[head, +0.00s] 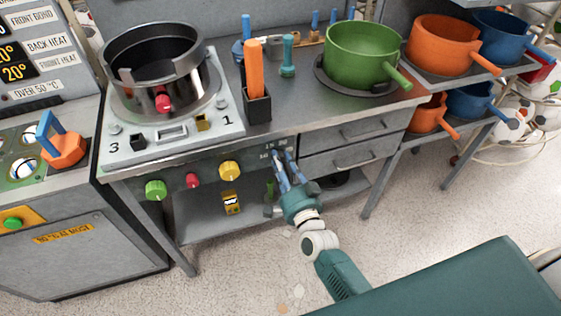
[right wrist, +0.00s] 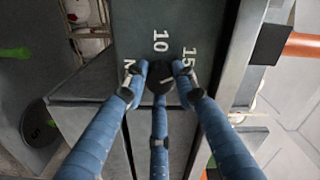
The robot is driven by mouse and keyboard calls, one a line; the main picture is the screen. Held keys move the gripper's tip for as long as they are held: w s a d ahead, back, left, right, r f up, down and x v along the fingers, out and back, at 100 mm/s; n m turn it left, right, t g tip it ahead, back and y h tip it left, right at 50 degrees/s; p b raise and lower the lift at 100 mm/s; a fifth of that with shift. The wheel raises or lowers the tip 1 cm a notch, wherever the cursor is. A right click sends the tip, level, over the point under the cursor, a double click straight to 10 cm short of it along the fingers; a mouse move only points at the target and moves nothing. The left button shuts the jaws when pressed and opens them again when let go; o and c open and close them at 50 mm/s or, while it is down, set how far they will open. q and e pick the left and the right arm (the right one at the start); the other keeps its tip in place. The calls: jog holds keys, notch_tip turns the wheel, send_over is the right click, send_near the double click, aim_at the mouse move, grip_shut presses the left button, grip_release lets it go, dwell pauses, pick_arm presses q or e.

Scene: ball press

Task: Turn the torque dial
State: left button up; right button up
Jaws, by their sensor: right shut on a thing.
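The torque dial (right wrist: 159,78) is a small black knob with a light pointer mark, on a dark grey panel in the right wrist view. The white numerals 10 and 15 stand around it, and another label is partly hidden by a finger. My right gripper (head: 281,162) reaches the right part of the press's front panel in the head view. In the right wrist view my right gripper (right wrist: 159,82) has its blue fingers closed around the dial. In the head view the fingers hide the dial. My left gripper is not in view.
The panel also carries a green knob (head: 156,190), a red knob (head: 193,180) and a yellow knob (head: 229,171), left of my gripper. Drawers (head: 345,158) are to its right. The press pot (head: 155,65) stands above. Open floor (head: 240,265) lies in front.

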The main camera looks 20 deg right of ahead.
jog(key=o, duration=1.2)
jog(key=shift+w+d+r, duration=0.15)
jog(key=shift+d+r, duration=0.15)
jog(key=shift+r, duration=0.15)
jog(key=shift+c, duration=0.2)
jog(key=shift+f, duration=0.2)
jog(key=s, duration=1.2)
jog(key=shift+d, duration=0.2)
jog(key=shift+s, duration=0.1)
